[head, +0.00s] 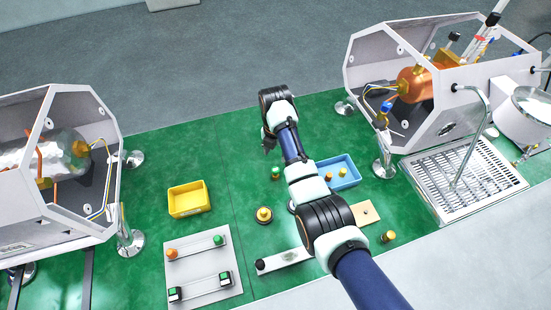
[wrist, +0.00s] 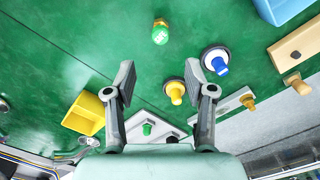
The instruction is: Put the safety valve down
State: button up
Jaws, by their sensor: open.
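A small brass part with a green cap, which looks like the safety valve, stands on the green mat (head: 228,165) below my gripper in the head view (head: 276,172). In the wrist view this green-capped part (wrist: 160,32) lies ahead of the fingertips, apart from both fingers. My gripper (head: 268,142) is open, with nothing held between its fingers in the wrist view (wrist: 160,76). My arm hides part of the mat in the head view.
A yellow bin (head: 188,199) stands to the left, and a blue bin (head: 340,170) with small parts to the right. A black-based brass part (head: 264,214), a grey plate (head: 203,272) with fittings and a wooden block (head: 366,213) lie nearer. Machine housings (head: 65,150) flank the mat.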

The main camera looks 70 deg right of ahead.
jog(key=shift+r, duration=0.7)
jog(key=w+a+r+m+t+h, duration=0.1)
jog(key=w+a+m+t, duration=0.2)
jog(key=a, duration=0.4)
jog(key=w+a+r+m+t+h, duration=0.1)
jog(key=w+a+r+m, duration=0.1)
jog(key=w+a, duration=0.45)
jog(key=w+a+r+m+t+h, duration=0.1)
jog(key=w+a+m+t, duration=0.15)
jog(key=a, duration=0.65)
jog(key=s+a+r+m+t+y, duration=0.1)
jog(key=s+a+r+m+t, duration=0.1)
jog(key=a, duration=0.5)
jog(key=s+a+r+m+t+y, duration=0.1)
jog(key=s+a+r+m+t, duration=0.1)
jog(key=a+r+m, duration=0.2)
jog(key=s+a+r+m+t+y, duration=0.1)
jog(key=s+a+r+m+t, duration=0.1)
jog(key=a+r, duration=0.4)
jog(key=s+a+m, duration=0.1)
jog(key=a+m, duration=0.1)
jog(key=a, duration=0.3)
jog(key=shift+r, duration=0.35)
